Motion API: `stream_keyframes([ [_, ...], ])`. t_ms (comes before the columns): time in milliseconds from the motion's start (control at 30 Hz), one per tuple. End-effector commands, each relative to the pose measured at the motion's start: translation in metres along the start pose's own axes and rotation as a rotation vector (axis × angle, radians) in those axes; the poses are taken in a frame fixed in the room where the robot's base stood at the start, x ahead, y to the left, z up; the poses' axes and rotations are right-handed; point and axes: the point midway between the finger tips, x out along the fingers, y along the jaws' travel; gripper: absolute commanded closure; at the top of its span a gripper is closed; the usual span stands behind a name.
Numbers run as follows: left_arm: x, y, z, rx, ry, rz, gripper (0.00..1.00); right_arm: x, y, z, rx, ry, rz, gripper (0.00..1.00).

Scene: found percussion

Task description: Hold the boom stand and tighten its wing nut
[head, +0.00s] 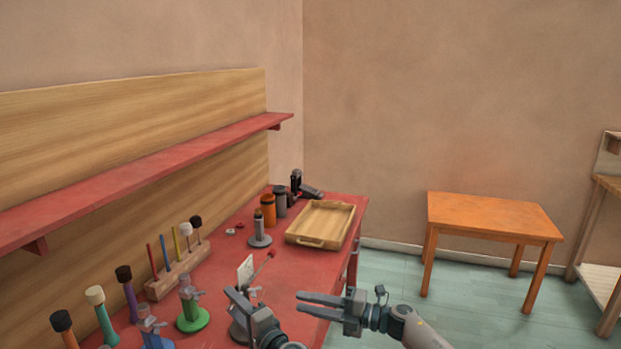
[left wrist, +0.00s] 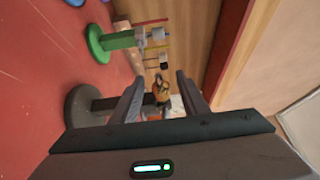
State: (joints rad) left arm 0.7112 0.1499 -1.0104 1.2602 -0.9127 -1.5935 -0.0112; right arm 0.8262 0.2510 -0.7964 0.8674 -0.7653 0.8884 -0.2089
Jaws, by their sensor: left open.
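The grey-based boom stand (head: 236,333) is on the red bench at the bottom of the head view, partly hidden by my left gripper (head: 242,298). In the left wrist view its round dark base (left wrist: 82,106) lies at the left, and its post runs toward my left finger and behind it. My left gripper is open at the stand's upper part; I cannot tell whether it touches. A small dark and yellowish part (left wrist: 160,90) shows between the fingers; I cannot make out the wing nut. My right gripper (head: 312,304) is open and empty, right of the stand.
Green (head: 193,318) and blue (head: 155,335) stands are close left on the bench, with several tall mallets beside them. A mallet rack (head: 165,285), a grey-based stand (head: 260,240), canisters (head: 267,210) and a wooden tray (head: 340,238) are farther back. A red shelf (head: 150,160) overhangs the left.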

Motion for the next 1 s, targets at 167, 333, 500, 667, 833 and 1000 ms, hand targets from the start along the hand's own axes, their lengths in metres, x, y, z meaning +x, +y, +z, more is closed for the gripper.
stream_keyframes([
  [167, -0.034, 0.001, -0.001, -0.002, 0.002, 0.004, 0.59, 0.000, 0.000, 0.000, 0.000, 0.000, 0.000, 0.76],
  [333, -0.060, 0.001, -0.001, -0.001, 0.001, 0.003, 0.59, 0.000, 0.000, 0.000, 0.000, 0.000, 0.000, 0.76],
  [500, -0.075, 0.001, 0.000, -0.001, 0.001, 0.002, 0.59, 0.000, 0.000, 0.000, 0.000, 0.000, 0.000, 0.76],
  [667, -0.079, 0.000, 0.000, 0.000, -0.001, 0.001, 0.59, 0.000, 0.000, 0.000, 0.000, 0.000, 0.000, 0.76],
  [833, -0.079, 0.000, 0.000, 0.000, -0.001, 0.001, 0.59, 0.000, 0.000, 0.000, 0.000, 0.000, 0.000, 0.76],
  [1000, -0.079, 0.000, 0.000, 0.000, 0.000, 0.001, 0.59, 0.000, 0.000, 0.000, 0.000, 0.000, 0.000, 0.76],
])
